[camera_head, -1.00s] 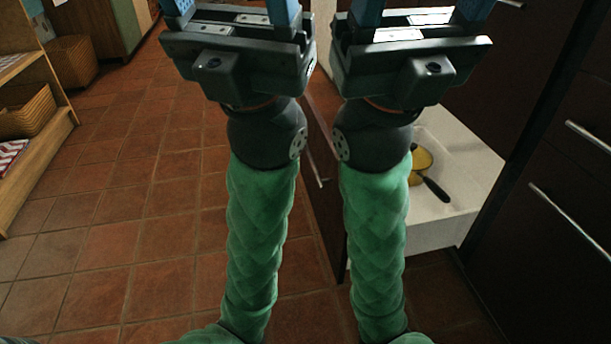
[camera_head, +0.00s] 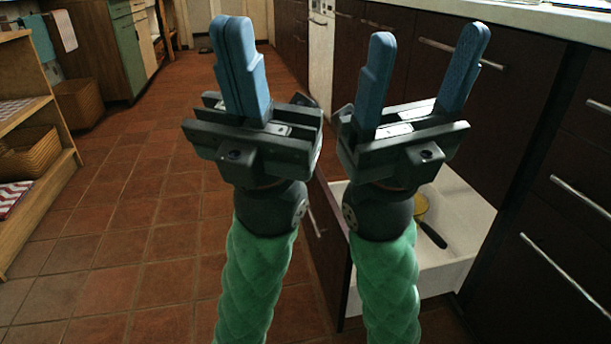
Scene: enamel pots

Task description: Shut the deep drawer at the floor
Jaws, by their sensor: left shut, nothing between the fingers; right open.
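The deep drawer (camera_head: 462,212) at the floor stands pulled out from the dark cabinet on the right. Its inside is white, and its dark front panel (camera_head: 330,255) with a bar handle (camera_head: 315,222) faces left. A yellow pan with a dark handle (camera_head: 432,235) lies inside, partly hidden by my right arm. My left gripper (camera_head: 233,22) is shut and empty, raised to the left of the drawer in the picture. My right gripper (camera_head: 428,38) is open and empty, its arm crossing in front of the drawer. I cannot tell whether the arm touches the drawer.
Dark cabinets with bar handles (camera_head: 575,268) line the right side under a pale worktop (camera_head: 510,12). A wooden shelf with baskets (camera_head: 30,153) stands at the left. The tiled floor (camera_head: 130,210) between is clear.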

